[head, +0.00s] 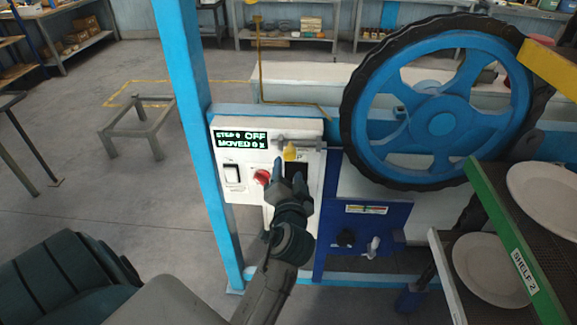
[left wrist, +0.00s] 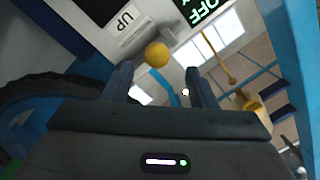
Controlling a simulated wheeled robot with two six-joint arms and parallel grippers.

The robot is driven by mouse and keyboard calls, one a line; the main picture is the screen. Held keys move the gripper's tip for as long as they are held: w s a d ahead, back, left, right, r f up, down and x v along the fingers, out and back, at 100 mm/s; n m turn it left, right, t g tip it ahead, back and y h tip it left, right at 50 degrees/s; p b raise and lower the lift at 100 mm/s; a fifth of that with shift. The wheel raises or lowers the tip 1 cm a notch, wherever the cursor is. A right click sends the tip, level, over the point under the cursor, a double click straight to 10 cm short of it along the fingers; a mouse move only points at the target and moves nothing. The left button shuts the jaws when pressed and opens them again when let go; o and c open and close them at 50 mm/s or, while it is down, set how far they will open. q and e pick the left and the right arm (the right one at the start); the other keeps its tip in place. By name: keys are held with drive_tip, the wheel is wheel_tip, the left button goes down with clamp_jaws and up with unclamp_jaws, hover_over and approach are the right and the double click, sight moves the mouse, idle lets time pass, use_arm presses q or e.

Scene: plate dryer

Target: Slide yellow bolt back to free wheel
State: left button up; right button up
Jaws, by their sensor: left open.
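The yellow bolt (head: 290,153) shows as a small yellow knob on a grey bar at the top right of the white control panel. In the left wrist view its round yellow end (left wrist: 157,54) appears just beyond and between my fingertips. My left gripper (head: 290,169) is open, its fingers pointing up just below the knob, with nothing held. I cannot tell whether a finger touches the knob. The large blue spoked wheel (head: 440,108) with a black rim stands to the right of the panel. My right gripper is not in view.
The white panel (head: 231,195) carries a red knob (head: 262,177), a rocker switch (head: 232,174) and a display (head: 241,139) reading "OFF". A blue post (head: 190,110) stands left of it. Plate shelves (head: 513,245) stand at right. The floor at left is mostly open around a low metal frame (head: 137,127).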

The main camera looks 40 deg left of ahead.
use_arm(q)
drive_tip(key=shift+b+v, duration=0.3)
drive_tip(key=shift+v, duration=1.25)
drive_tip(key=shift+a, duration=0.1)
